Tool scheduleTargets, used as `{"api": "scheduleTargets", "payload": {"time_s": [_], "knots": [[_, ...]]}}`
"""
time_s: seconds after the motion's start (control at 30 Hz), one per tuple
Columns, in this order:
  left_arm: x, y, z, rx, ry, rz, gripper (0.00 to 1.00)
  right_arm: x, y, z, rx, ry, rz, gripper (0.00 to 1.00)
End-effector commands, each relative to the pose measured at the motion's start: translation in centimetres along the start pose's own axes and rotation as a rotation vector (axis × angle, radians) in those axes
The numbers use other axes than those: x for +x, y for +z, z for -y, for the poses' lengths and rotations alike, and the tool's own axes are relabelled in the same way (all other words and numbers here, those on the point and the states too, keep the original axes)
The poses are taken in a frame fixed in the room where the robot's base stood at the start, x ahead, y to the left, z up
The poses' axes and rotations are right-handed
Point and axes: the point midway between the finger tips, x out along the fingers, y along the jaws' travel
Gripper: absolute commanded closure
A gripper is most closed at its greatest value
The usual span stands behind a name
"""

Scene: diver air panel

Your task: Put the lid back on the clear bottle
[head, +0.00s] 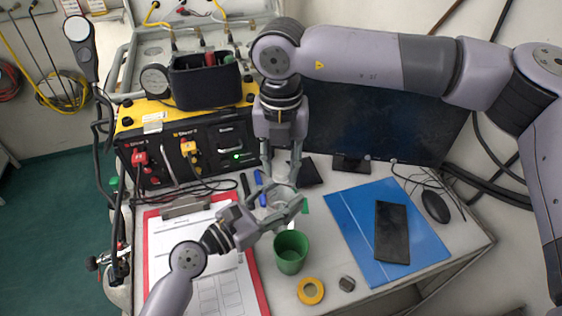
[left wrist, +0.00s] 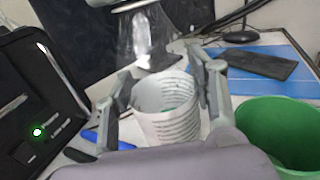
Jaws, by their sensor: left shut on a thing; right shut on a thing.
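My left gripper (head: 297,204) is shut on the clear bottle, with one finger on each side. In the head view the grippers mostly hide the bottle. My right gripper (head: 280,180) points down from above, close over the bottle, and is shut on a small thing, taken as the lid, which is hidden. Whether lid and bottle touch cannot be told.
A green cup (head: 291,252) stands right beside my left gripper. A yellow tape roll (head: 310,291) lies in front. A red clipboard (head: 160,250) is left, a blue folder (head: 345,215) with a black phone (head: 391,232) right. A monitor (head: 385,125) and the air panel (head: 190,150) stand behind.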

Motion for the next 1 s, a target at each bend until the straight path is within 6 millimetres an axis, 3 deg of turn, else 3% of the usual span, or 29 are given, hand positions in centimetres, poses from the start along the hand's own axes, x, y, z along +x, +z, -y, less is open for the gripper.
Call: {"api": "scheduleTargets", "payload": {"time_s": [0.17, 0.2, 0.5, 0.83, 1.0], "knots": [[0.0, 0.0, 0.1, 0.001, -0.002, -0.001, 1.00, 0.0, 0.1, 0.0, 0.022, 0.001, 0.002, 1.00], [0.0, 0.0, 0.1, 0.001, -0.002, -0.001, 1.00, 0.0, 0.1, 0.0, 0.022, 0.001, 0.002, 0.69], [0.0, 0.0, 0.1, 0.000, -0.001, -0.001, 1.00, 0.0, 0.1, 0.0, 0.019, 0.000, 0.001, 0.49], [0.0, 0.0, 0.1, -0.001, -0.001, -0.001, 1.00, -0.2, 0.0, 0.0, 0.018, 0.000, 0.001, 0.49], [0.0, 0.0, 0.0, -0.001, -0.001, -0.001, 1.00, -2.0, 0.1, 0.0, 0.018, 0.001, 0.003, 0.49]]}}
